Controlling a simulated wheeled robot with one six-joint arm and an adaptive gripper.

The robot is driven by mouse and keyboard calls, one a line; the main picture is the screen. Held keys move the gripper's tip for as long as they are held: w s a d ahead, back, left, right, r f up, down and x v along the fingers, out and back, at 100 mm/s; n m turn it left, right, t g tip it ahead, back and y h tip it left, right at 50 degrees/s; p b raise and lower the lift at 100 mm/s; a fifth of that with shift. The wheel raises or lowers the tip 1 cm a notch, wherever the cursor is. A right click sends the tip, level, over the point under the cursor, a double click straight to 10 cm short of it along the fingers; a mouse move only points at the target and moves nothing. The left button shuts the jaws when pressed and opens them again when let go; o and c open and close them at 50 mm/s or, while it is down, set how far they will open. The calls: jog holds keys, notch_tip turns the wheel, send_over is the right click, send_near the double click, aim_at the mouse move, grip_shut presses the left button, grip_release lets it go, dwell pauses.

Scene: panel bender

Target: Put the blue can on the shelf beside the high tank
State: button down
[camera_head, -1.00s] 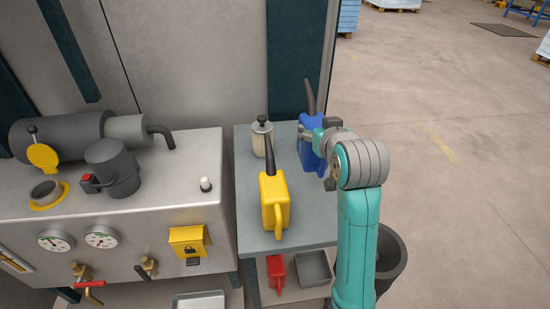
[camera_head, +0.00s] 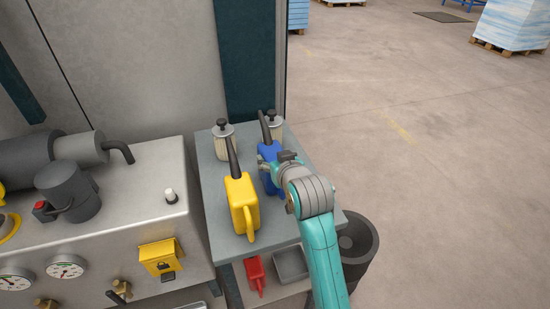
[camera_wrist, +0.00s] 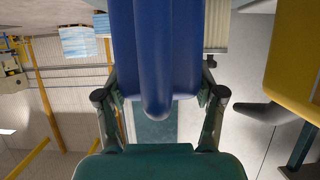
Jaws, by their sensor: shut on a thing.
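The blue can (camera_head: 269,168) has a dark spout and is upright at the right of the yellow can. My gripper (camera_head: 283,160) is shut on it from the right. In the wrist view the blue can (camera_wrist: 155,50) fills the top middle between the two fingers of my gripper (camera_wrist: 160,100). The can is over the grey top shelf (camera_head: 225,237) of a stand beside the steel tank cabinet (camera_head: 150,215). I cannot tell whether its base touches the shelf. My gripper and arm hide part of its lower right side.
The yellow can (camera_head: 242,203) stands close at the left. Pale canisters with black knobs stand behind, one at the left (camera_head: 224,145) and one behind the blue can (camera_head: 275,127). Below are a red can (camera_head: 255,272) and a grey tray (camera_head: 290,264). A dark bin (camera_head: 357,250) stands at the right.

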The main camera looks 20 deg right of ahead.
jog(key=shift+f, duration=0.1)
jog(key=shift+c, duration=0.7)
grip_release()
jog(key=v, duration=1.2)
